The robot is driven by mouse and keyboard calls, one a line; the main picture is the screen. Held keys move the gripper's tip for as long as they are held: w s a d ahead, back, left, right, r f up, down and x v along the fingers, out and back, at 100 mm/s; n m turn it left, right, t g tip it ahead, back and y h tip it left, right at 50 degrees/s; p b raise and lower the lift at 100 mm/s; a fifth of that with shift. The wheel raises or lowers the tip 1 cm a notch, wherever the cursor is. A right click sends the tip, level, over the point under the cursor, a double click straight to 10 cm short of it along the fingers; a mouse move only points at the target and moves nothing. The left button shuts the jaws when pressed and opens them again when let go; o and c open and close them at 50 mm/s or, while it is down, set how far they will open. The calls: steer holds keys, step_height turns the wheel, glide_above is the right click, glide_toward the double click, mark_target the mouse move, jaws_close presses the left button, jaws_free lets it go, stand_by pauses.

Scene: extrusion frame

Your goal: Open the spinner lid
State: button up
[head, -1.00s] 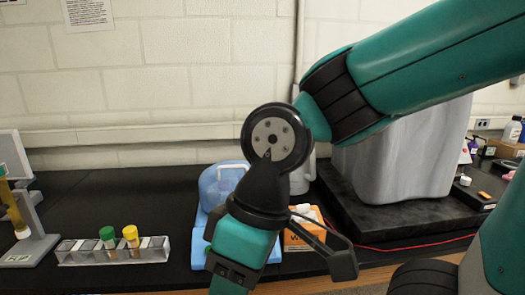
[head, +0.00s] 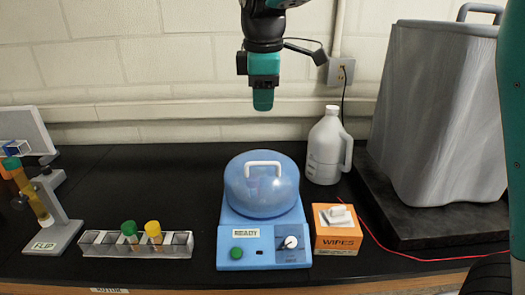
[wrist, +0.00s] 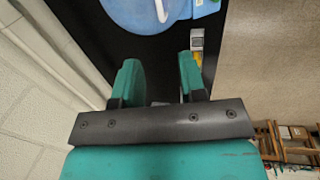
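The spinner (head: 290,258) is a light blue box with a READY label, a green button and a dial. Its translucent blue domed lid (head: 240,190) is down on the base, with a white handle (head: 263,163) on top. Contents under the lid are blurred. My gripper (head: 263,104) hangs pointing down above and behind the lid, apart from it. In the wrist view my gripper (wrist: 160,75) has its two teal fingers spread with nothing between them. The lid (wrist: 125,12) and its handle (wrist: 162,8) show at the top edge there, beyond the fingertips.
A clear rack (head: 100,243) with green-capped and yellow-capped tubes stands left of the spinner. An orange wipes box (head: 335,230) and a white jug (head: 326,148) stand right. A large grey container (head: 435,110) is far right; a FLIP stand (head: 55,215) far left. The wall is close behind.

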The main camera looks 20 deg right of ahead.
mark_target(262, 164)
steer(key=w+f+p, duration=0.1)
steer(key=f, duration=0.4)
steer(key=w+f+p, duration=0.1)
steer(key=f, duration=0.5)
steer(key=w+d+f+p, duration=0.1)
steer(key=f, duration=0.4)
steer(key=shift+w+f, duration=0.15)
steer(key=shift+f, duration=0.25)
steer(key=shift+c, duration=0.5)
jaws_close()
